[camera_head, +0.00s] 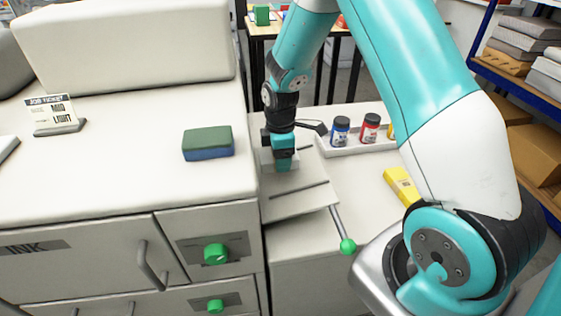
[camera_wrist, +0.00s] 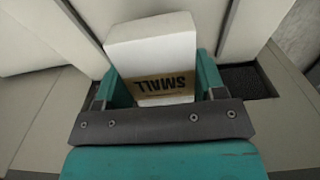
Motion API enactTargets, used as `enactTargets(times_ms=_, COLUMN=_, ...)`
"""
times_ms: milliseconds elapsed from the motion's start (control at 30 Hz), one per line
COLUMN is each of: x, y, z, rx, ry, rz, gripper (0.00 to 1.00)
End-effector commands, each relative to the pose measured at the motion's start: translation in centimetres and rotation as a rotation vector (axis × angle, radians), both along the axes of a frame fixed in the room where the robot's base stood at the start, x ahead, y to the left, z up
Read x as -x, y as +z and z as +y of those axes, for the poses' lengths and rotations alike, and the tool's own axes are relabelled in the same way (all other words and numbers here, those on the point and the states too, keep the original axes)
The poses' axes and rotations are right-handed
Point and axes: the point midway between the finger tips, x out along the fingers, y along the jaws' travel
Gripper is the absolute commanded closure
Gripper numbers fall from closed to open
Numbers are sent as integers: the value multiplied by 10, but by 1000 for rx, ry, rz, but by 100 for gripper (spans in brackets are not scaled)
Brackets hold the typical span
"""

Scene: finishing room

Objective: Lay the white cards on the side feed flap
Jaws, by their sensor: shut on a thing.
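My gripper (camera_head: 284,160) points down and is shut on the white cards, a white stack with a brown band marked "SMALL" (camera_wrist: 152,52). In the wrist view the two teal fingers of my gripper (camera_wrist: 164,80) press on both sides of the stack. In the head view, only a pale edge of the cards (camera_head: 266,158) shows beside the fingers. The side feed flap (camera_head: 298,205) is a pale panel with dark slots at the machine's right side, under and in front of my gripper. I cannot tell whether the cards touch it.
A green-knobbed lever (camera_head: 347,245) sticks out by the flap. A green and blue sponge-like block (camera_head: 208,143) lies on the machine top, left of my gripper. A tray (camera_head: 352,148) with small jars stands behind right. A yellow object (camera_head: 402,185) lies on the right surface.

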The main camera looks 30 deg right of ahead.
Motion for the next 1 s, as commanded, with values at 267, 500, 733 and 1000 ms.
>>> enactTargets(times_ms=267, x=0, y=-26, z=0, rx=0, ry=0, rz=0, gripper=68)
enactTargets(times_ms=500, x=0, y=-28, z=0, rx=0, ry=0, rz=0, gripper=68)
enactTargets(times_ms=733, x=0, y=-30, z=0, rx=0, ry=0, rz=0, gripper=14)
enactTargets(times_ms=1000, x=0, y=-30, z=0, rx=0, ry=0, rz=1, gripper=11)
